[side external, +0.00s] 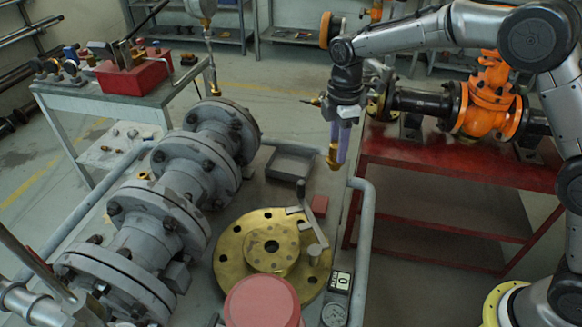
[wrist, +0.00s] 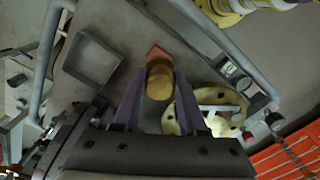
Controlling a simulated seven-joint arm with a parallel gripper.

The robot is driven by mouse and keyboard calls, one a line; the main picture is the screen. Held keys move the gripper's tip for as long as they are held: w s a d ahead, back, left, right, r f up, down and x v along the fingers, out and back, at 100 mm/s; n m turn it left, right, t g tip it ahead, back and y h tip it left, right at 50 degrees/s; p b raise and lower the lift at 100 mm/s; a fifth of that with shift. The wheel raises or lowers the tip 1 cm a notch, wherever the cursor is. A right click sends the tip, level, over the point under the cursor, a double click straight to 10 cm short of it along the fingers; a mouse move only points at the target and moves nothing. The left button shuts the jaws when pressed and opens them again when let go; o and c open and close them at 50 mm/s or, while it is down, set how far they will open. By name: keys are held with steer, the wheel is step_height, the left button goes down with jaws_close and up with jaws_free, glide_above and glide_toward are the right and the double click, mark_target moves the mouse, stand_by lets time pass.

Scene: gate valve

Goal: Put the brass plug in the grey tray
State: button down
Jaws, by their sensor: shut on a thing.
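The brass plug (side external: 332,156) is held at the tips of my gripper (side external: 339,142), which is shut on it above the bench. In the wrist view the plug (wrist: 158,80) shows as a brass disc between the purple fingers of my gripper (wrist: 157,95). In the wrist view the tray (wrist: 93,60) is at upper left and looks empty. The plug is apart from the tray.
A red block (side external: 320,206) lies on the bench below the plug. A large brass flange (side external: 232,247) with a handled tool (side external: 313,225) on it is nearer. A grey flanged pipe (side external: 179,192) runs along the left. Grey rails (side external: 363,230) edge the bench.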

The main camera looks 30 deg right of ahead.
steer(key=shift+w+d+f, duration=0.25)
steer(key=shift+d, duration=0.1)
steer(key=shift+w+a+f, duration=0.4)
steer(key=shift+w+f, duration=1.7)
steer(key=shift+w, duration=0.15)
steer(key=shift+w+a+f, duration=0.4)
steer(key=shift+w+f, duration=1.7)
steer(key=shift+w, duration=0.15)
steer(key=shift+w+a+f, duration=0.4)
steer(key=shift+w+f, duration=1.7)
steer(key=shift+w, duration=0.15)
steer(key=shift+f, duration=0.2)
steer(key=shift+c, duration=2.3)
jaws_free()
step_height(320, 180, up, 12)
